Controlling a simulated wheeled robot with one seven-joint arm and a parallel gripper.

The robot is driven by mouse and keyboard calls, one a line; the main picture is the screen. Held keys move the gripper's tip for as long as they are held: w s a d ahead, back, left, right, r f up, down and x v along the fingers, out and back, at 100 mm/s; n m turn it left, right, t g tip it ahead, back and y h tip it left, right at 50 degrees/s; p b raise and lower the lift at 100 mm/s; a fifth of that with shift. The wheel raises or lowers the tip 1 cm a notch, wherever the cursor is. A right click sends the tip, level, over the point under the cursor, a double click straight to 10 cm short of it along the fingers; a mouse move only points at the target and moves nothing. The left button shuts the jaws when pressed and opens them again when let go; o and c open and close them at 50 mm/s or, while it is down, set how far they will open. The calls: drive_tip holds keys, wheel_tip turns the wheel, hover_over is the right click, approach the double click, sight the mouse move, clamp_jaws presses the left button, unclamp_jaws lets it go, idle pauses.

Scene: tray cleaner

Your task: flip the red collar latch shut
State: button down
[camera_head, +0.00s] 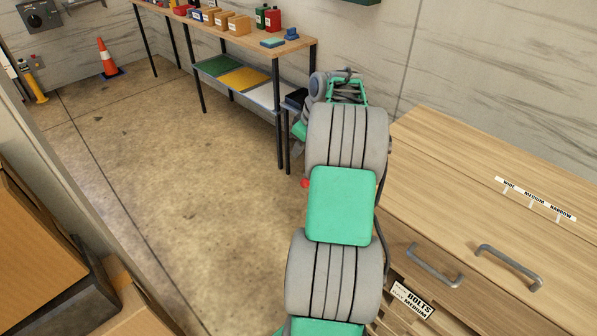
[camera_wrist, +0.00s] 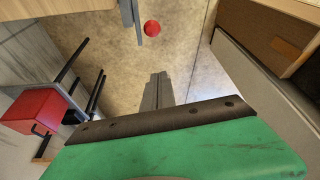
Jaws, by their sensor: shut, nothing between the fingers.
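My gripper (camera_wrist: 158,78) is shut and empty in the wrist view, its two grey fingers together above the floor. A red round part (camera_wrist: 152,28) shows beyond the fingertips, apart from them, beside a grey upright piece (camera_wrist: 130,14). I cannot tell whether this red part is the collar latch or which way it is flipped. In the head view a small red spot (camera_head: 304,183) shows at the left edge of my arm, which hides what lies behind it. My fingers cannot be made out in the head view.
A wooden cabinet (camera_head: 450,170) with handles stands at the right. A workbench (camera_head: 285,46) with boxes and bottles runs along the wall. A red box (camera_wrist: 32,110) with a black handle is at the left in the wrist view. The floor (camera_head: 190,160) on the left is open.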

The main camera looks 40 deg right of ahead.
drive_tip(key=shift+a, duration=0.1)
wheel_tip(320, 180, down, 10)
drive_tip(key=p, duration=0.3)
drive_tip(key=shift+s+p, duration=0.2)
drive_tip(key=shift+p, duration=0.15)
drive_tip(key=shift+f, duration=0.1)
drive_tip(key=s+b, duration=0.2)
drive_tip(key=s, duration=0.3)
drive_tip(key=shift+s, duration=0.3)
